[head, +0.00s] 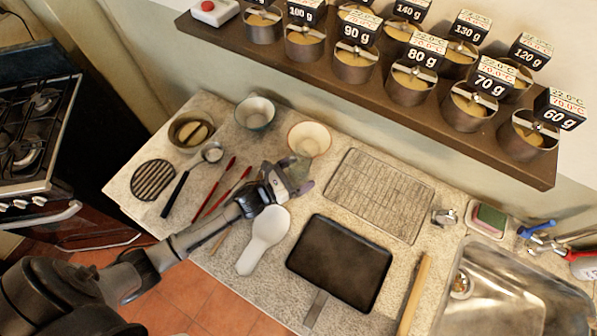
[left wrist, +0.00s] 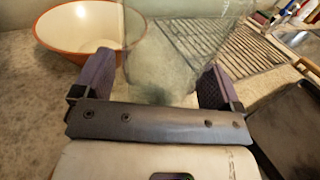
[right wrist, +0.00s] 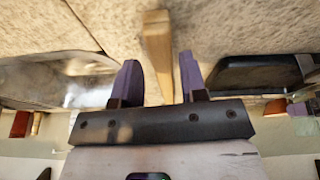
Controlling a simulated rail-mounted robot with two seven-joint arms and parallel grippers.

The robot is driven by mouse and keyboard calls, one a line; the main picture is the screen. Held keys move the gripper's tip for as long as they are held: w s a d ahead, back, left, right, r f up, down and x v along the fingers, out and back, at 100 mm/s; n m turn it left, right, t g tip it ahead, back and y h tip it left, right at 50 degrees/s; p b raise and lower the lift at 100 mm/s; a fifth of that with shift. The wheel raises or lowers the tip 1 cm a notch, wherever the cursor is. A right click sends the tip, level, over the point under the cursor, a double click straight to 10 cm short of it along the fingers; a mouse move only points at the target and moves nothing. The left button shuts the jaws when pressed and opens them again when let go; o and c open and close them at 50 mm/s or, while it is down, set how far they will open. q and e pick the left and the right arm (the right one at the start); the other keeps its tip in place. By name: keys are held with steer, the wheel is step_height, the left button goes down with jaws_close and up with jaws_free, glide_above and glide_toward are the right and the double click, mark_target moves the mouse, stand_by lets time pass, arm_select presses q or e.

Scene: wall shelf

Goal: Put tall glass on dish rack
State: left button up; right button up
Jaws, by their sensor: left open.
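The tall glass is clear and greenish. In the left wrist view the glass (left wrist: 180,50) stands between the two purple fingers of my left gripper (left wrist: 152,85), which is open around it; contact cannot be told. In the head view the glass (head: 297,171) is partly hidden by my left gripper (head: 290,183). The dish rack (head: 380,192) is a flat wire grid lying on the counter to the right of the glass; it also shows behind the glass in the left wrist view (left wrist: 225,42). My right gripper (right wrist: 161,82) is open and empty, its fingers near a wooden rod.
An orange-rimmed bowl (head: 309,139) stands just behind the glass. A white spoon rest (head: 265,238) and a black tray (head: 340,262) lie in front. The wooden rod (head: 414,292) lies between tray and sink (head: 500,300). A shelf (head: 370,92) with several labelled canisters overhangs the back.

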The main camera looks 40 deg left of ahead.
arm_select(q)
steer(key=shift+s+r, duration=0.1)
steer(key=shift+r, duration=0.05)
arm_select(e)
steer(key=shift+r, duration=0.2)
arm_select(q)
steer(key=p+v, duration=0.1)
steer(key=v, duration=0.9)
steer(key=shift+s+a, duration=0.15)
steer(key=shift+s, duration=0.1)
arm_select(e)
steer(key=shift+r, duration=0.3)
arm_select(q)
steer(key=shift+o, duration=0.6)
steer(key=shift+s+a, duration=0.25)
steer(key=shift+s, duration=0.3)
steer(key=shift+d, duration=0.1)
